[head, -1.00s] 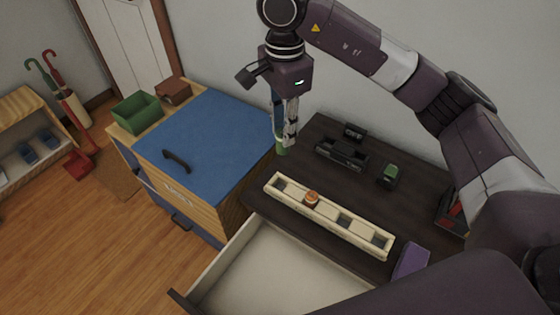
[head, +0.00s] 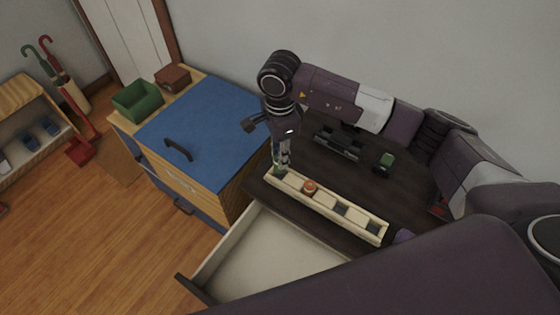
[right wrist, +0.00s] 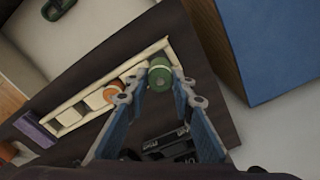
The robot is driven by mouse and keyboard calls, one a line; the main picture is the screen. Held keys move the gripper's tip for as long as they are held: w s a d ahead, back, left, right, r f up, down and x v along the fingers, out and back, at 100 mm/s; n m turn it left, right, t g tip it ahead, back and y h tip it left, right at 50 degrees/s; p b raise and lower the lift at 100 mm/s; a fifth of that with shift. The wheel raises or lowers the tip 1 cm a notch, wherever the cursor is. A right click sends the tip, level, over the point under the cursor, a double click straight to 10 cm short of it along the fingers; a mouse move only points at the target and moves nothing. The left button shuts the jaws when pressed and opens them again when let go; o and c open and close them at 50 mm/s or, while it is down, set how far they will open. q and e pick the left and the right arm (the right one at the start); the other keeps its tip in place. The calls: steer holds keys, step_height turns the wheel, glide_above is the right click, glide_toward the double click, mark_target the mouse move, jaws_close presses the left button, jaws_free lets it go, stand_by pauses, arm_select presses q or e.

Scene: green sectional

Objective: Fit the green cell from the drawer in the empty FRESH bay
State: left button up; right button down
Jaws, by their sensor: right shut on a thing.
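My right gripper (head: 283,164) is shut on the green cell (right wrist: 160,77) at the left end of the cream rack (head: 328,209). In the right wrist view, the gripper (right wrist: 154,88) holds the cell upright at the end bay. I cannot tell whether the cell is inside the bay or just above it. An orange-topped cell (head: 309,187) sits in the neighbouring bay. Two bays towards the right end look empty. The FRESH label is not readable. My left gripper is not in view.
The open drawer (head: 275,252) lies in front of the rack; a dark green item (right wrist: 60,8) shows inside it in the wrist view. A black device (head: 337,143) and a small green-and-black item (head: 386,162) stand behind the rack. A blue-topped cabinet (head: 210,135) is at left.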

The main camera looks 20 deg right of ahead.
step_height(320, 180, down, 4)
steer(key=shift+f+p, duration=0.1)
steer(key=shift+p, duration=0.3)
steer(key=shift+f, duration=0.2)
steer(key=c, duration=1.7)
jaws_free()
steer(key=shift+o, duration=0.2)
